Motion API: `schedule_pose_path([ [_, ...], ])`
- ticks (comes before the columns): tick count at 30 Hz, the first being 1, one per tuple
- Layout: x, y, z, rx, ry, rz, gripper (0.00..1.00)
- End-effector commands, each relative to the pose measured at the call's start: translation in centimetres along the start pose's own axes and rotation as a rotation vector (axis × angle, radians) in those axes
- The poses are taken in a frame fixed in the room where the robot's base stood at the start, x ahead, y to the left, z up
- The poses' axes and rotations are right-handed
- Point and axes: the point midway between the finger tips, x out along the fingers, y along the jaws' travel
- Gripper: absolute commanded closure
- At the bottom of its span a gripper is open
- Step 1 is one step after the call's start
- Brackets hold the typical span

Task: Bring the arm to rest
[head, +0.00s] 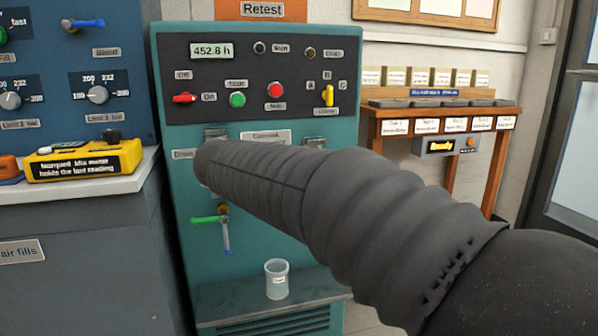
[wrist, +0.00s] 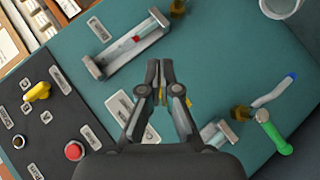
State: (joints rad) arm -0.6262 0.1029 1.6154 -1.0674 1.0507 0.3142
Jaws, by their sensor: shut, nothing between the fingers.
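My arm in its dark ribbed sleeve reaches from the lower right of the head view toward the front of the teal cabinet (head: 180,75). It hides my gripper there. In the wrist view my gripper (wrist: 159,68) is shut and empty, its fingertips together in front of the teal panel (wrist: 222,62). The fingertips are beside a glass tube with a red mark in a metal bracket (wrist: 128,45). Whether they touch the panel I cannot tell.
A yellow meter (head: 85,160) lies on the left bench. A wooden rack table (head: 440,113) stands behind at right.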

Motion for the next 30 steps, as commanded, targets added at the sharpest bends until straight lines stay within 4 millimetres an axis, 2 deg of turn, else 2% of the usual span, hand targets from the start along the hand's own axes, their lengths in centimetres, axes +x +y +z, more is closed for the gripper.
schedule_pose_path([
  [1, -0.2, -0.6, 2.8, 0.003, -0.04, -0.073, 1.0],
  [6, -1.7, -3.5, 12.1, 0.062, -0.159, -0.321, 1.0],
  [9, -3.5, -4.7, 17.1, 0.133, -0.213, -0.44, 1.0],
  [15, -7.6, -6.3, 25.2, 0.327, -0.289, -0.609, 1.0],
  [21, -11.7, -6.7, 31.0, 0.561, -0.334, -0.681, 1.0],
  [24, -13.2, -6.1, 33.0, 0.656, -0.343, -0.673, 1.0],
  [27, -14.1, -4.7, 34.3, 0.713, -0.333, -0.633, 1.0],
  [30, -14.8, -2.7, 34.8, 0.758, -0.313, -0.592, 1.0],
])
